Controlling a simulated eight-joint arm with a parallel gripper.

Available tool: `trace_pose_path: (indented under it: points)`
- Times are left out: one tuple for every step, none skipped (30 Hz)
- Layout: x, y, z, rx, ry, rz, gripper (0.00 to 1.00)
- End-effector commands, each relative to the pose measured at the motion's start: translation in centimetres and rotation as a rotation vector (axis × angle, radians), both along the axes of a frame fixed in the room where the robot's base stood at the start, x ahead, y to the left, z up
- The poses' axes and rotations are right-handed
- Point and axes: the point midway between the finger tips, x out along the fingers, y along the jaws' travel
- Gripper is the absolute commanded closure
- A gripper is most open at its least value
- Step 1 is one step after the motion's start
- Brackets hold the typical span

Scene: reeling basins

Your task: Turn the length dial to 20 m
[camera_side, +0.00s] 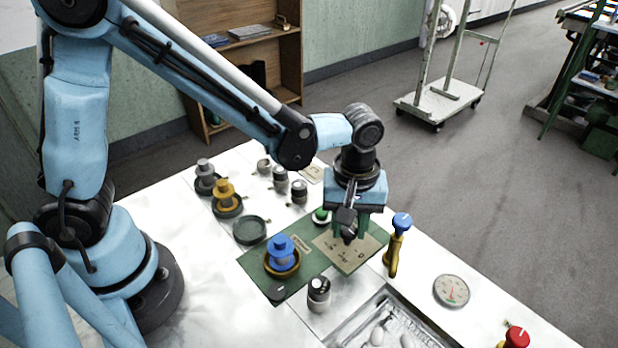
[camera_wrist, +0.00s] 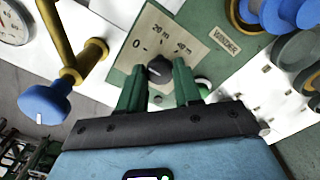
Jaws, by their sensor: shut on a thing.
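The length dial is a small dark round knob (camera_wrist: 158,69) on a tan plate (camera_wrist: 125,61) marked 0, 20 m and 40 m in the wrist view. A faint light mark shows on the knob, but I cannot tell surely which label it faces. My gripper (camera_wrist: 160,84) has its green fingers on either side of the knob, shut on it. In the side view my gripper (camera_side: 349,230) points down over the plate (camera_side: 372,246), and the fingers and wrist hide part of the dial.
A green button (camera_side: 320,215) sits close beside the dial. A blue spool (camera_side: 281,249) stands on the same green panel (camera_side: 255,271). A yellow tap with a blue knob (camera_side: 394,247) is just right of the plate. A round gauge (camera_side: 451,291) and a metal basin (camera_side: 437,329) lie nearer the front.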

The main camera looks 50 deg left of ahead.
Motion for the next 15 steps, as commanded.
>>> trace_pose_path:
  points:
    - [0.00, 0.00, 0.02, 0.000, 0.000, -0.005, 0.97]
    - [0.00, 0.00, 0.02, 0.000, 0.000, -0.009, 0.97]
    - [0.00, 0.00, 0.02, 0.000, 0.000, -0.017, 0.97]
    - [0.00, 0.00, 0.02, 0.000, 0.000, -0.024, 0.97]
    - [0.00, 0.00, 0.02, 0.001, 0.001, -0.032, 0.97]
    - [0.00, 0.00, 0.02, 0.001, 0.001, -0.048, 0.97]
    - [0.00, 0.00, 0.02, 0.001, 0.001, -0.060, 0.97]
    - [0.00, 0.00, 0.02, 0.001, 0.001, -0.075, 0.97]
    - [0.01, -0.01, 0.02, 0.001, 0.001, -0.097, 0.97]
    - [0.01, -0.01, 0.02, 0.002, 0.001, -0.116, 0.97]
    - [0.01, -0.01, 0.01, 0.002, 0.001, -0.136, 0.97]
    - [0.01, -0.01, 0.01, 0.002, 0.001, -0.165, 0.97]
    - [0.01, -0.01, 0.01, 0.002, 0.001, -0.189, 0.97]
    - [0.00, 0.00, 0.01, 0.002, 0.001, -0.215, 0.97]
    - [0.00, 0.00, 0.01, 0.002, 0.001, -0.250, 0.97]
